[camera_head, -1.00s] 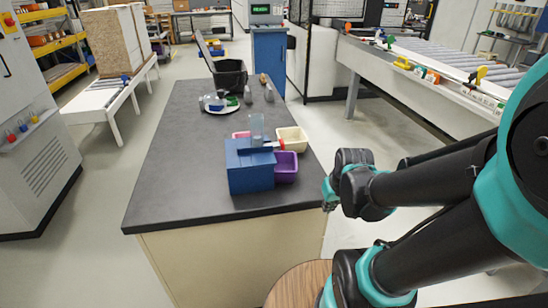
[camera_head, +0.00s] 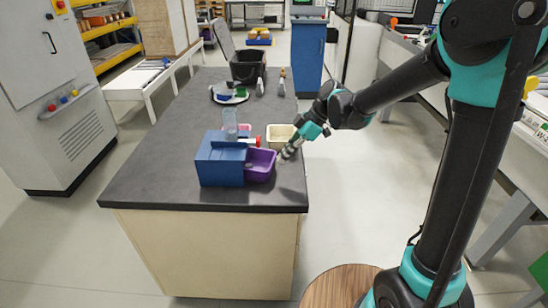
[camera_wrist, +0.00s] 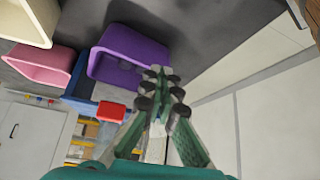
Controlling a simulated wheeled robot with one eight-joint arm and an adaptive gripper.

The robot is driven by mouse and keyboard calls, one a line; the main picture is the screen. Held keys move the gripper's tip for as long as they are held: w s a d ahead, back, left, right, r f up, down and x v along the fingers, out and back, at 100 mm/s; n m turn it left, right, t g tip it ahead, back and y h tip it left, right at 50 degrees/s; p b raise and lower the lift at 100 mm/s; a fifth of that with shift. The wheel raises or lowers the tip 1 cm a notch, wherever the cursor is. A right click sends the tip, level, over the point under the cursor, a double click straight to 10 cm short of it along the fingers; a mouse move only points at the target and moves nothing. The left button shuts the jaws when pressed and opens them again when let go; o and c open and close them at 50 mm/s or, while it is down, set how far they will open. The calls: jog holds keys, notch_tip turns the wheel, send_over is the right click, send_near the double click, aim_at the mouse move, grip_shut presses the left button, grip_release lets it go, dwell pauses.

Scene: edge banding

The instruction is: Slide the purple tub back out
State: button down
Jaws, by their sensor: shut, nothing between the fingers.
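The purple tub (camera_head: 260,165) sits on the dark countertop against the right side of a blue box (camera_head: 221,163). In the wrist view the purple tub (camera_wrist: 130,55) shows its open side, just left of my fingertips. My gripper (camera_head: 287,154) is at the tub's right, close to it; I cannot tell whether it touches. In the wrist view my gripper (camera_wrist: 160,85) has its fingers together with nothing between them. The blue box also shows in the wrist view (camera_wrist: 80,90), partly hidden behind the tub.
A cream tub (camera_head: 281,136) stands behind the purple one, and a pink tub (camera_wrist: 40,68) is beside it in the wrist view. A clear cylinder (camera_head: 230,122) and a red piece (camera_head: 254,141) are at the blue box. The countertop (camera_head: 150,178) is clear at left.

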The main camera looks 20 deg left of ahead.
aim_at(270, 167)
jog(key=s+a, duration=0.1)
jog(key=a, duration=0.2)
jog(key=s+a, duration=0.1)
jog(key=a, duration=0.2)
jog(key=s+a, duration=0.2)
jog(key=a, duration=0.1)
jog(key=shift+a+f, duration=0.4)
jog(key=shift+f, duration=0.4)
jog(key=shift+d, duration=0.1)
jog(key=w+d, duration=0.1)
jog(key=d, duration=0.1)
jog(key=w+d, duration=0.1)
jog(key=d, duration=0.4)
jog(key=shift+w, duration=0.4)
